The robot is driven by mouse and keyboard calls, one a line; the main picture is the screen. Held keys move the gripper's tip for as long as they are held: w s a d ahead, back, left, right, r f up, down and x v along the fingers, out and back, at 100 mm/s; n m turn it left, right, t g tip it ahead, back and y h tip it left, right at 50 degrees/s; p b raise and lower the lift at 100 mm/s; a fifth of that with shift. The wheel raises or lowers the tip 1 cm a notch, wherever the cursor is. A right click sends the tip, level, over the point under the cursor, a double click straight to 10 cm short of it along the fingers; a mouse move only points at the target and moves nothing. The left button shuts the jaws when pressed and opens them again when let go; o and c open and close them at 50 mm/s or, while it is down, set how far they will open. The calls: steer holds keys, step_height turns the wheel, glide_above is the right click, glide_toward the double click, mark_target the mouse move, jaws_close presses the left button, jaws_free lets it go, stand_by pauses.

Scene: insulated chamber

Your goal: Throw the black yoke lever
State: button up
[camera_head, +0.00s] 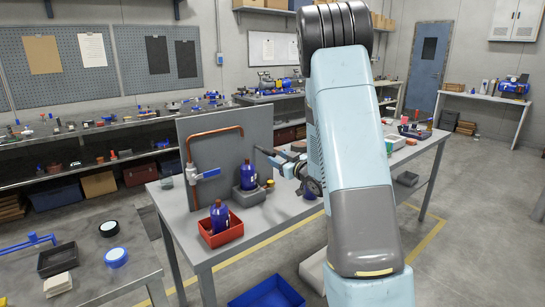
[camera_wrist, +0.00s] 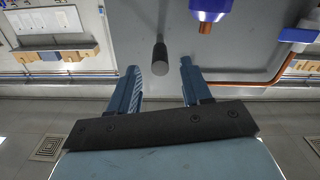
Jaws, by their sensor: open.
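The black yoke lever (camera_head: 266,151) sticks out from the grey upright panel (camera_head: 255,122) on the workbench. In the wrist view, a dark round-ended bar (camera_wrist: 160,52), which looks like this lever, points toward my gripper. My gripper (camera_head: 284,165) is in front of the panel, close to the lever's near end. In the wrist view, my gripper (camera_wrist: 160,68) is open, with the lever's end in line with the gap between the fingertips. I cannot tell whether the end is inside the gap or just beyond it. No contact shows. My arm hides the panel's right side in the head view.
A blue bottle (camera_head: 248,176) stands in a grey holder beside the lever. Another blue bottle (camera_head: 219,215) stands in a red tray (camera_head: 222,236). A copper pipe (camera_head: 188,155) with a blue-handled valve (camera_head: 209,174) runs along the panel. A blue bin (camera_head: 268,293) is on the floor.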

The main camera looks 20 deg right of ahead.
mark_target(272, 155)
steer(key=shift+x, duration=2.05)
jaws_close()
